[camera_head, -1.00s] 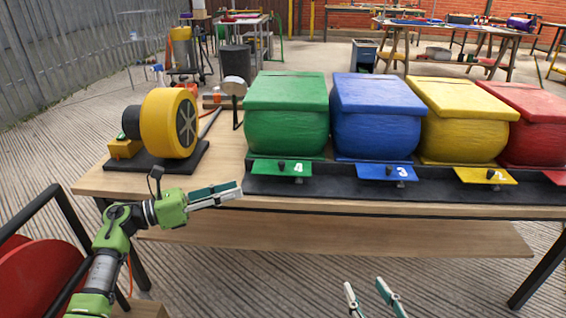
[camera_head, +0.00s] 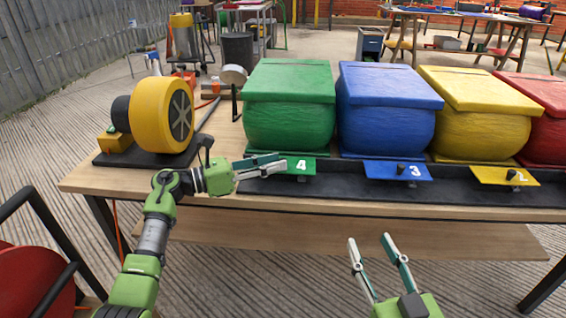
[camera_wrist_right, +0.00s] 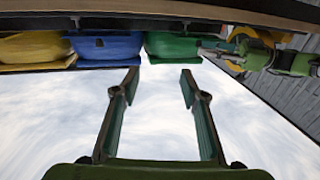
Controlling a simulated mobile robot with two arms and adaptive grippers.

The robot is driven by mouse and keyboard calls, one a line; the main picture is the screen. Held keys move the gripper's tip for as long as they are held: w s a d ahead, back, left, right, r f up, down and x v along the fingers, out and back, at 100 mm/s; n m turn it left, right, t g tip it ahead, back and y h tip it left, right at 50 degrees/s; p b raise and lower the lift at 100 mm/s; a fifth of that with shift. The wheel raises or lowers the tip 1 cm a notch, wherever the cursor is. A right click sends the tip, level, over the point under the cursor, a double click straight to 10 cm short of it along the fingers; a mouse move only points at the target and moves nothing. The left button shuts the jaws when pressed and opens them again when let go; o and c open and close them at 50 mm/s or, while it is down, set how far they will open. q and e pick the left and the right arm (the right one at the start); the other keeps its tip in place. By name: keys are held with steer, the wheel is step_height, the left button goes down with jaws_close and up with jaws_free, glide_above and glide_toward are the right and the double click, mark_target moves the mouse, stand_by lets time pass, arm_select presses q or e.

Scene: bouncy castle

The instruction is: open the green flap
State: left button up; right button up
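The green flap (camera_head: 318,168), marked 4, juts out level at the foot of the green box (camera_head: 290,125). Its black knob is hidden behind my left gripper's fingers. My left gripper (camera_head: 281,162) reaches in from the left, its fingertips over the flap's left part. Its fingers look apart; whether they touch the knob or flap I cannot tell. My right gripper (camera_head: 370,238) is open and empty, in front of and below the table edge. In the right wrist view its fingers (camera_wrist_right: 159,76) are also apart, with nothing between them.
Blue (camera_head: 387,115), yellow (camera_head: 475,115) and red (camera_head: 543,120) boxes stand right of the green one on a black base. Blue flap 3 (camera_head: 397,171) and yellow flap 2 (camera_head: 490,176) jut out likewise. A yellow drum blower (camera_head: 160,113) stands at the table's left.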

arm_select(q)
steer(key=shift+x, duration=1.6)
arm_select(e)
step_height(320, 180, up, 2)
steer(key=shift+a+r+t+y, duration=0.15)
steer(key=shift+r+t+y, duration=0.15)
steer(key=shift+t, duration=0.3)
arm_select(q)
jaws_close()
